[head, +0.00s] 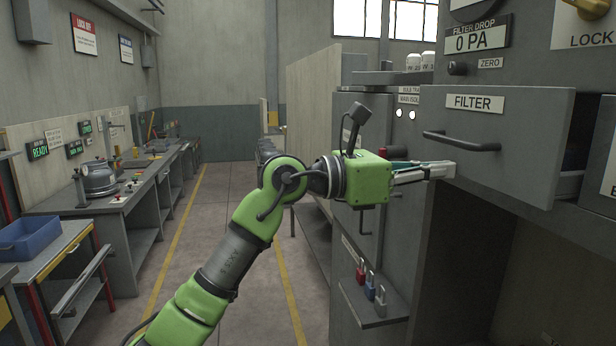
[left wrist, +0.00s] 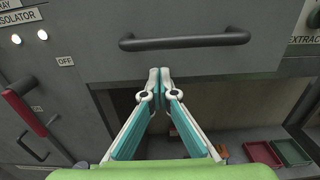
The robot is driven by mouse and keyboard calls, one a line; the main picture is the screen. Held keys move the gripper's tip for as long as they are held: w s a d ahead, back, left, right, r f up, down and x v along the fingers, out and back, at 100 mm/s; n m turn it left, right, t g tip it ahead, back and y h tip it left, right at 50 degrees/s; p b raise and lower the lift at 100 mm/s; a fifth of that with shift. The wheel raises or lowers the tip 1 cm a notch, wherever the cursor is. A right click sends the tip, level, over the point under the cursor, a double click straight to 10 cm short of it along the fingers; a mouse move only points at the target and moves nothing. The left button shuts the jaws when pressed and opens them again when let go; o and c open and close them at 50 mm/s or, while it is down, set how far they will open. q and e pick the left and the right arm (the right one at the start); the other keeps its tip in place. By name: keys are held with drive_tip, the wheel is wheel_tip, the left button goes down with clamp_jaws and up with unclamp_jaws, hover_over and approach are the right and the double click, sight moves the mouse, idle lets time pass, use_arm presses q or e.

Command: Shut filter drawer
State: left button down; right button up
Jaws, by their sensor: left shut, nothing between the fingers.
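The filter drawer (head: 545,130) is a grey box front with a white FILTER label and a dark bar handle (head: 460,141). It stands out from the cabinet, and its side and a little of its inside show at the right. My left gripper (head: 447,169) is shut and empty, its fingertips at the lower left of the drawer front. In the left wrist view the fingertips (left wrist: 160,74) meet just below the handle (left wrist: 185,40), in front of the drawer face (left wrist: 270,62). I cannot tell whether they touch it. My right gripper is not in view.
Under the drawer is a dark open bay, with a red tray (left wrist: 262,153) and a green tray (left wrist: 291,152) inside. A workbench (head: 130,200) lines the left wall. The aisle floor between is clear.

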use_arm(q)
drive_tip(key=x, duration=0.3)
drive_tip(key=shift+d, duration=0.2)
drive_tip(key=shift+a, duration=0.15)
